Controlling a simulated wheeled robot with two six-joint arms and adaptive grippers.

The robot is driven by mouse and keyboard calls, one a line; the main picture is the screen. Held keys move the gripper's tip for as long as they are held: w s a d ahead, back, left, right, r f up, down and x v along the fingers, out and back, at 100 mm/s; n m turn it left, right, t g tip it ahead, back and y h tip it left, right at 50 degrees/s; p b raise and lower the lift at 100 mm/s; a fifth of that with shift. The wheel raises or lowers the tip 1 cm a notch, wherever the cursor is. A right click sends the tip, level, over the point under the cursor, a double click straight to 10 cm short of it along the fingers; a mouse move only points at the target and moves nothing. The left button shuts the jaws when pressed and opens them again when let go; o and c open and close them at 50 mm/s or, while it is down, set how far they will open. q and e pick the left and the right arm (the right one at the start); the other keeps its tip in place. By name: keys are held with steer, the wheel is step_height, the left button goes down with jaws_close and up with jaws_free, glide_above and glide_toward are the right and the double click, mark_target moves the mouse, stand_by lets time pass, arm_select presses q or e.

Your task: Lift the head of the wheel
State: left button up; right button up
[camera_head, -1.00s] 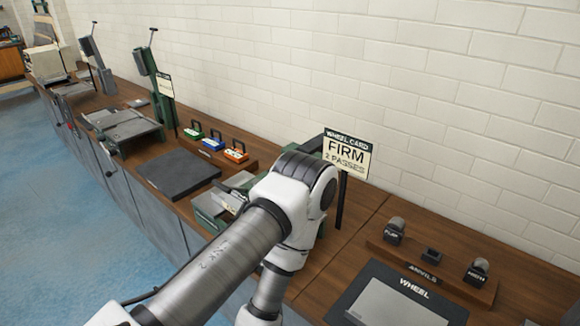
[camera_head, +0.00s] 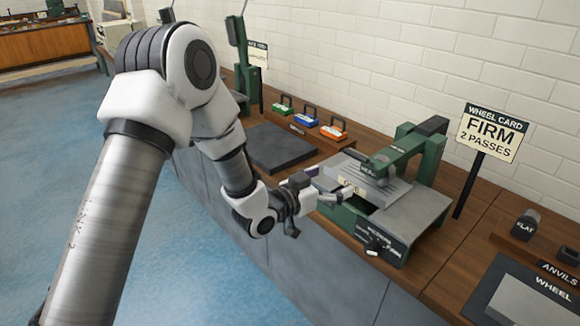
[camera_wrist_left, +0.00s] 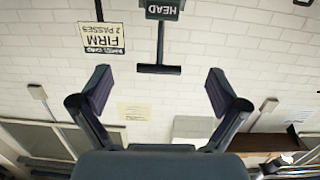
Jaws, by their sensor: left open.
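The wheel machine is green and grey, with a green post and arm (camera_head: 415,150) over a grey sloping plate. My left gripper (camera_head: 332,184) is at the machine's near left side, pointing toward it. In the left wrist view its two fingers (camera_wrist_left: 158,75) are spread wide with nothing between them. That view is upside down. It shows a green block labelled HEAD (camera_wrist_left: 163,10) and a dark T-shaped handle (camera_wrist_left: 158,69), which lies in line with the gap between the fingertips; how far away cannot be told. My right gripper is not in view.
The wheel card (camera_head: 490,133), reading FIRM 2 PASSES, stands right of the machine. The anvils rack and wheel mat (camera_head: 520,297) are at the lower right. A white brick wall runs behind.

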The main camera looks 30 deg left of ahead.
mark_target(356, 154)
arm_select(q)
steer(key=shift+t, duration=0.6)
steer(key=w+r, duration=0.1)
steer(key=w, duration=0.1)
steer(key=w+d+r+p, duration=0.1)
steer(key=w, duration=0.2)
steer(key=w+d+r, duration=0.1)
steer(key=w+r, duration=0.1)
steer(key=shift+w+d+r, duration=0.1)
steer(key=shift+w+d, duration=0.1)
steer(key=shift+w, duration=0.2)
steer(key=shift+w+d, duration=0.2)
steer(key=shift+d, duration=0.15)
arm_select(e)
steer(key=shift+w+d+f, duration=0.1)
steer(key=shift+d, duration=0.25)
